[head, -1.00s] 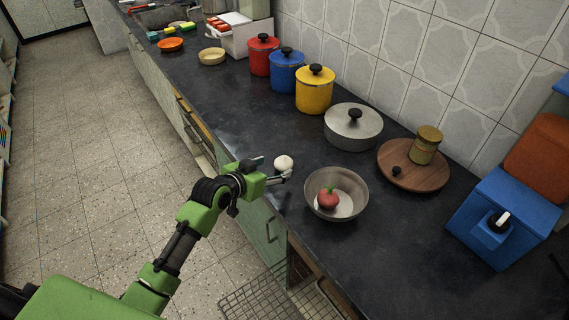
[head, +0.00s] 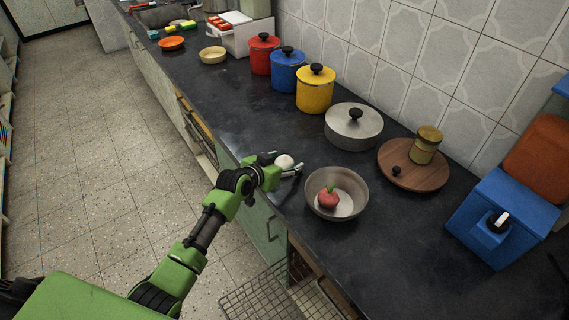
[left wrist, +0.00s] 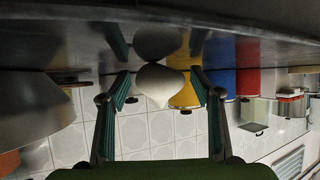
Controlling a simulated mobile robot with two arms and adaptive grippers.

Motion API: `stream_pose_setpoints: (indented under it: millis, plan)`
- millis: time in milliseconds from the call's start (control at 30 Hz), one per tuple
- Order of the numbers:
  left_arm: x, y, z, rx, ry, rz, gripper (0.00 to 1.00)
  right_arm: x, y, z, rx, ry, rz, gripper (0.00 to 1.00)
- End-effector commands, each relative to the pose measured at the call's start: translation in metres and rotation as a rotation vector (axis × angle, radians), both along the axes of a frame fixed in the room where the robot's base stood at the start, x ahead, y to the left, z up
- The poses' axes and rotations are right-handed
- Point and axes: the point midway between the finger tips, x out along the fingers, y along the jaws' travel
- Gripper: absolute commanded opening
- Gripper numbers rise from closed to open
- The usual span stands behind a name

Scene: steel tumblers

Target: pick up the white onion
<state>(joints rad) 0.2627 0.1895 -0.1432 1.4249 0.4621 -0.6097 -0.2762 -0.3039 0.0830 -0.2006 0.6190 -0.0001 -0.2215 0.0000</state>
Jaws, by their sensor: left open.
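The white onion (head: 284,161) is on the dark counter near its front edge, left of the steel bowl. My left gripper (head: 283,166) is low over the counter at the onion, its fingers open on either side of it. In the left wrist view, which is upside down, the onion (left wrist: 158,86) shows between the two spread fingers (left wrist: 160,90). Gaps show on both sides, so neither finger seems to touch it. My right gripper is not in view.
A steel bowl (head: 316,199) with a red vegetable (head: 328,197) stands close right of my gripper. Behind are a lidded steel pot (head: 352,130) and yellow (head: 314,92), blue (head: 286,73) and red (head: 263,56) canisters.

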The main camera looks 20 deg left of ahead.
Motion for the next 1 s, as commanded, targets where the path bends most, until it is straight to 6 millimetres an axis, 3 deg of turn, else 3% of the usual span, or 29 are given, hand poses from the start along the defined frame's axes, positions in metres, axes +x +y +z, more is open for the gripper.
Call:
stream_pose_setpoints:
  millis: [67,200,233,667,867,1000]
  plan:
    - [0.0,0.0,0.0,0.0,0.0,0.0,0.53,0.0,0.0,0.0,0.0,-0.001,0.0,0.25]
    - [0.0,0.0,0.0,0.0,0.0,0.0,0.17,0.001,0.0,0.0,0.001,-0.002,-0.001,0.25]
    - [0.0,0.0,0.0,0.0,0.0,0.0,0.14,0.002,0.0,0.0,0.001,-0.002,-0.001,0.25]
    - [0.0,0.0,0.006,0.0,-0.003,0.0,0.14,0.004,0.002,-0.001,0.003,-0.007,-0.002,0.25]
    - [0.001,0.0,0.033,0.001,-0.007,-0.001,0.14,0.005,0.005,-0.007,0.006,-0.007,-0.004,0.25]
    - [-0.02,-0.001,0.056,0.001,-0.005,-0.001,0.14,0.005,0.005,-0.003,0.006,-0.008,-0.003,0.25]
